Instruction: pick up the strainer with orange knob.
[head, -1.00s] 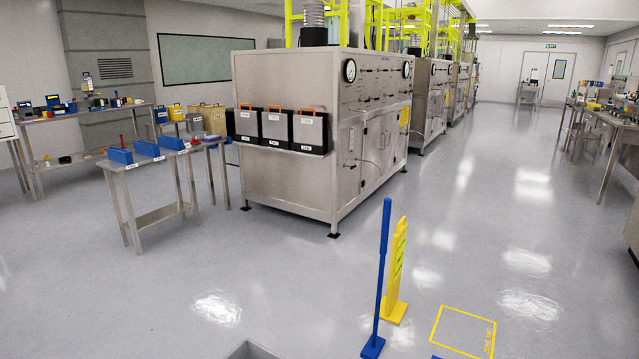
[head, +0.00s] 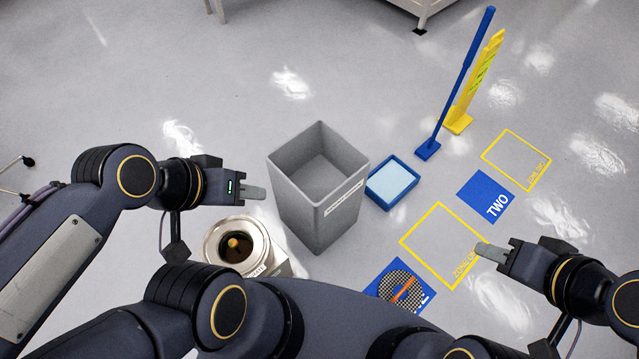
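A steel round vessel (head: 212,240) stands on the floor at the lower left, with a small orange knob (head: 234,243) inside its dark opening; what the knob sits on is hard to make out. A round dark mesh disc (head: 412,299) with an orange bar across it lies on a blue floor mat (head: 383,288) at the lower middle. My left gripper (head: 254,191) is above and beside the vessel, apart from it. My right gripper (head: 490,252) is to the right of the mesh disc, over a yellow outlined square. Both grippers look empty, with their fingers seen edge-on.
A tall grey bin (head: 340,215) stands right of the vessel. A blue tray (head: 373,193) is beside it. A blue pole (head: 462,85) and yellow sign (head: 478,85) stand farther back. A blue mat marked TWO (head: 478,192) and yellow outlined squares (head: 503,178) lie to the right.

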